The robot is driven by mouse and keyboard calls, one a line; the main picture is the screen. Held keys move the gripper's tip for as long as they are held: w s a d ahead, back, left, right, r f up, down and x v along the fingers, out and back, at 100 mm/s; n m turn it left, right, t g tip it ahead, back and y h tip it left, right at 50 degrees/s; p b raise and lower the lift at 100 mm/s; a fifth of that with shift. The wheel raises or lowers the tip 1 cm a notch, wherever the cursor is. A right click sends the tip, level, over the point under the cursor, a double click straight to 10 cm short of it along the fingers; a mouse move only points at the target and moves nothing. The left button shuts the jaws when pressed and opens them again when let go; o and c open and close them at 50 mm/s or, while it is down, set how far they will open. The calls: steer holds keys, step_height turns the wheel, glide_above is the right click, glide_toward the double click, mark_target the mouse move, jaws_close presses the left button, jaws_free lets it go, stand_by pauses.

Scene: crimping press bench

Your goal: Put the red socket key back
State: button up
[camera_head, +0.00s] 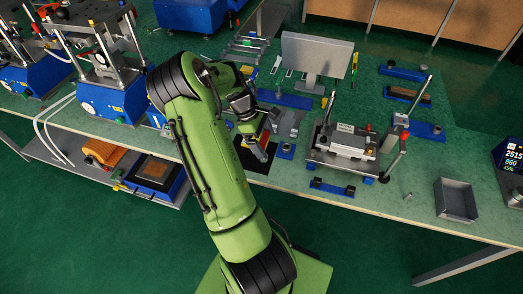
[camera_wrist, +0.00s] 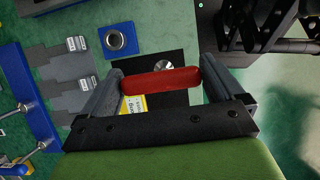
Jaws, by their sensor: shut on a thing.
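The red socket key (camera_wrist: 160,80) shows in the wrist view as a red bar-like handle. It lies crosswise between the two fingers of my gripper (camera_wrist: 160,82), which is shut on it. A round silver metal piece (camera_wrist: 163,65) shows just beyond the handle; I cannot tell whether it belongs to the key. In the head view my gripper (camera_head: 258,148) is over the bench near a black mat (camera_head: 257,166), and the key is hard to make out there. A blue block with a round hole (camera_wrist: 119,40) is beyond and left of the key; it also shows in the head view (camera_head: 286,151).
Grey stepped plates (camera_wrist: 65,75) and a blue rail (camera_wrist: 24,95) lie left in the wrist view. A press with a lever (camera_head: 345,143) stands right of my gripper. A grey tray (camera_head: 456,200) is farther right. A grey panel on a stand (camera_head: 316,55) is behind.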

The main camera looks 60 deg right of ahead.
steer(key=shift+s+f+b, duration=0.1)
steer(key=shift+f+b, duration=0.25)
steer(key=shift+f, duration=1.4)
steer(key=o, duration=0.7)
steer(key=shift+r, duration=0.3)
steer(key=d+p+v, duration=0.1)
steer(key=p+v, duration=0.2)
steer(key=v, duration=0.8)
steer(key=w+a+r+m+t, duration=0.1)
steer(key=w+a+r+t, duration=0.1)
steer(key=w+a+r, duration=0.3)
steer(key=w+a+r+t, duration=0.1)
steer(key=a+r+t, duration=0.15)
steer(key=a, duration=0.45)
steer(key=a+r+t, duration=0.2)
steer(key=a+r, duration=0.4)
steer(key=a, duration=0.5)
steer(key=s+a+r+t, duration=0.2)
steer(key=s+a+t, duration=0.1)
steer(key=s+a, duration=0.7)
steer(key=a, duration=0.3)
steer(key=shift+s+a+r+m+t+y, duration=0.3)
steer(key=shift+a+m+t+y, duration=0.05)
steer(key=shift+a+m+y, duration=0.05)
